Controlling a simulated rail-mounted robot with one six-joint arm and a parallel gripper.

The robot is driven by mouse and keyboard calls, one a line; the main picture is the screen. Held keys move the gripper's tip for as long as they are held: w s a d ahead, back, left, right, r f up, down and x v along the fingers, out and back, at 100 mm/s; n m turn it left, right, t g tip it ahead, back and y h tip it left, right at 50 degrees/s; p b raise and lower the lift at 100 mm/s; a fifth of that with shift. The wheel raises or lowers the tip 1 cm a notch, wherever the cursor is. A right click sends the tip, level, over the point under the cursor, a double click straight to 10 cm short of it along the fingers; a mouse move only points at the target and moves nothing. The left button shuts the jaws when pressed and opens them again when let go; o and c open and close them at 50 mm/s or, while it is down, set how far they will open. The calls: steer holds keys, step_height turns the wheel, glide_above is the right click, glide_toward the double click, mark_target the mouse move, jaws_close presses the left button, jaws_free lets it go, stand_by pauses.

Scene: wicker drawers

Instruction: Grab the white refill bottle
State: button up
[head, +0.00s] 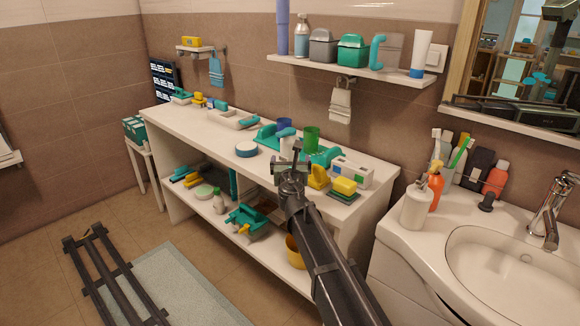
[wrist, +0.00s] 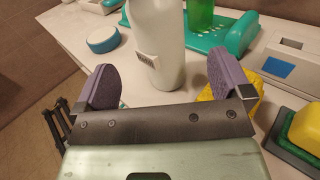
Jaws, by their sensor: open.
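A white bottle (wrist: 155,40) with a small printed label stands upright on the white counter in the wrist view. Its top is cut off by the frame edge. In the head view the white bottle (head: 287,146) is mostly hidden behind my gripper (head: 290,165). In the wrist view my gripper (wrist: 160,82) is open, with one purple-grey finger to each side of the bottle's lower part. Gaps show on both sides, and neither finger visibly touches it. I cannot tell how deep the bottle sits between the fingers.
A green cup (head: 311,139) and teal tray stand behind the bottle. A yellow object (head: 318,178) is close to the right finger, with a yellow sponge (head: 344,186) and a white box (head: 351,172) further right.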

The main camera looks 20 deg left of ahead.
mark_target(290, 150)
steer(key=x, duration=0.8)
steer(key=shift+w+a+f, duration=0.1)
steer(key=shift+w+f, duration=0.1)
steer(key=shift+w, duration=0.05)
steer(key=shift+s, duration=0.1)
steer(key=shift+c, duration=0.4)
steer(key=c, duration=1)
steer(key=shift+c, duration=0.2)
steer(key=shift+r, duration=0.15)
step_height(290, 150, up, 20)
steer(key=p, duration=1.9)
steer(key=shift+p, duration=0.35)
